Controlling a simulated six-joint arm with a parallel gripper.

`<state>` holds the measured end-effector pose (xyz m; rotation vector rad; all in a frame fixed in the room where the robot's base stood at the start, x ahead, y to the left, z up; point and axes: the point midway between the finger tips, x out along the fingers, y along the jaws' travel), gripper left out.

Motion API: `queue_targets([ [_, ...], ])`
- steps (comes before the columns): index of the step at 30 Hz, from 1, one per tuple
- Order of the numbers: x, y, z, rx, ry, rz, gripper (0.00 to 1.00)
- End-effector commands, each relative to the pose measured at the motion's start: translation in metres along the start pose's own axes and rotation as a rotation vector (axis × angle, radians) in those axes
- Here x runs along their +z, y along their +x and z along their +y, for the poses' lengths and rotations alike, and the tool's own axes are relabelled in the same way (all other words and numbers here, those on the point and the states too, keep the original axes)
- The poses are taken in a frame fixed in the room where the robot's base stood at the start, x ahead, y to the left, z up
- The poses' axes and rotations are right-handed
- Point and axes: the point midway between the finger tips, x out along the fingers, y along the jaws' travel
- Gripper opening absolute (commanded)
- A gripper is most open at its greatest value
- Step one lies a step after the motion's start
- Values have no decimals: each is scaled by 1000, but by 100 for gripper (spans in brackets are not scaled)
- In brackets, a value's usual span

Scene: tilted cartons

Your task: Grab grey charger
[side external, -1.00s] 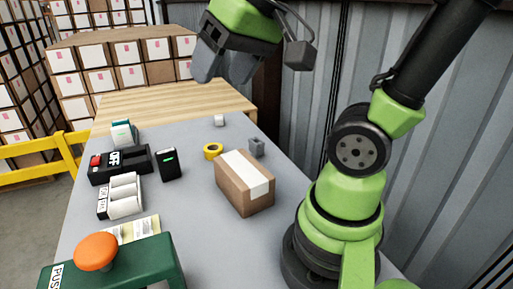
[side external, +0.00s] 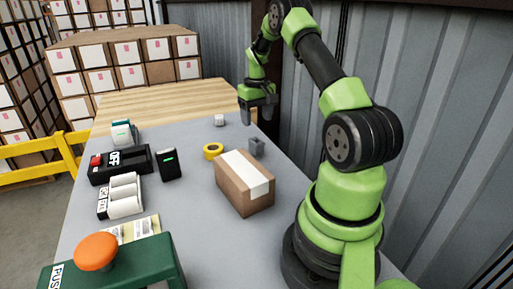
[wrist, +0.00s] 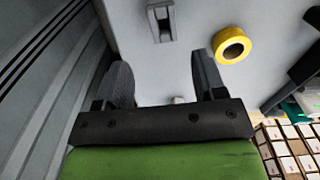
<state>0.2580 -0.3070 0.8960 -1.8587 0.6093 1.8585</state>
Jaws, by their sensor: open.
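The grey charger, a small grey block with a slot (side external: 257,148), stands on the grey table behind the carton.
A brown carton (side external: 235,190) sits in front of the charger. A yellow tape roll (side external: 213,151) lies to its left. A small white block (side external: 219,120) is farther back. A black device with a green light (side external: 168,165) stands left. The corrugated wall (side external: 430,120) is close on the right.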

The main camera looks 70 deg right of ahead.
Motion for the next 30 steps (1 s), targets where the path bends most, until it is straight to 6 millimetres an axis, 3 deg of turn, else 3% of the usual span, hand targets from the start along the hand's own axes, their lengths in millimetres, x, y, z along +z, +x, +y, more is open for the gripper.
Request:
queue_targets([
  [6, 1, 33, -1, -2, 1, -5, 64],
  [11, 2, 45, -2, -1, -1, -3, 64],
  [21, 9, 90, -6, -2, 1, -2, 64],
  [29, 8, 93, -6, -2, 0, 1, 64],
  [30, 8, 93, -6, -2, 0, 1, 59],
])
